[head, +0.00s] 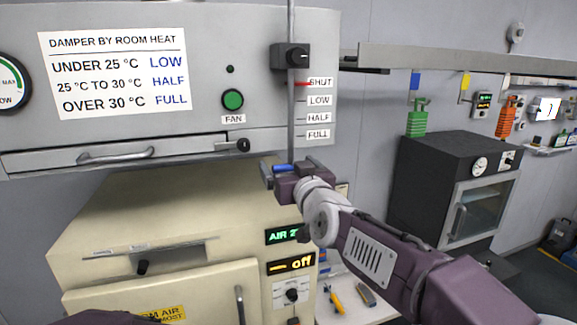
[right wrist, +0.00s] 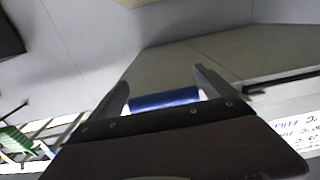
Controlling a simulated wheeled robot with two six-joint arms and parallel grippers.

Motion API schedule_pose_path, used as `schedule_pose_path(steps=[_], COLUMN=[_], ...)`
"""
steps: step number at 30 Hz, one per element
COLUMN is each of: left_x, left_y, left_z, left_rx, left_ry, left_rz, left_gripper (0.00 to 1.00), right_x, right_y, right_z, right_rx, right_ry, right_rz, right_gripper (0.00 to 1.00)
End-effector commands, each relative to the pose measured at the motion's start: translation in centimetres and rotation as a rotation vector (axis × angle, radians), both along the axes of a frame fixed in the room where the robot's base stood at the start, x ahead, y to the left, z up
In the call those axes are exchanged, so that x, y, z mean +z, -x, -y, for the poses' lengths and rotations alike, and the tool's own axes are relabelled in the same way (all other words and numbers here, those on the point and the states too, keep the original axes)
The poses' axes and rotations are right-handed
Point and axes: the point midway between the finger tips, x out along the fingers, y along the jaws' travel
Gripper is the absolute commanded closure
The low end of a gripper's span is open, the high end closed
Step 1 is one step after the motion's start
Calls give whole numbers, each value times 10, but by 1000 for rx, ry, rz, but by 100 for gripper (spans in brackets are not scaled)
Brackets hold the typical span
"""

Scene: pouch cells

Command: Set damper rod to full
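The damper rod (head: 291,120) is a thin grey upright rod on the front of the hood. Its red marker (head: 303,84) is level with SHUT, above the LOW, HALF and FULL marks. A blue handle (head: 285,168) is at the rod's lower end. My right gripper (head: 276,172) is at this handle. In the right wrist view the blue handle (right wrist: 165,99) lies between the two wide-apart fingers; firm contact with both does not show. My left gripper cannot be made out in the head view.
A placard (head: 112,70) gives damper settings by room heat. A cream cabinet (head: 170,215) stands below the hood; its AIR display (head: 284,236) is partly covered by my right arm. A dark oven (head: 455,190) stands at right. A wall rail (head: 450,62) runs right of the rod.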

Motion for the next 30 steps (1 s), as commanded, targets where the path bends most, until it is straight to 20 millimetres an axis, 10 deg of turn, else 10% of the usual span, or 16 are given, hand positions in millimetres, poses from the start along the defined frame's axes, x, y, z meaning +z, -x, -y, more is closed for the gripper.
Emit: schedule_pose_path(steps=[10,17,30], left_x=[0,-18,-118], left_y=[0,0,0], left_z=[0,0,0], left_rx=[0,0,0], left_ry=[0,0,0], left_rz=[0,0,0], left_gripper=[100,100,100], right_x=[0,-19,-126], right_y=[0,0,0], right_z=[0,0,0], right_rx=[1,0,0], right_ry=[0,1,1], right_rz=[-1,-2,-2], right_gripper=[100,100,100])
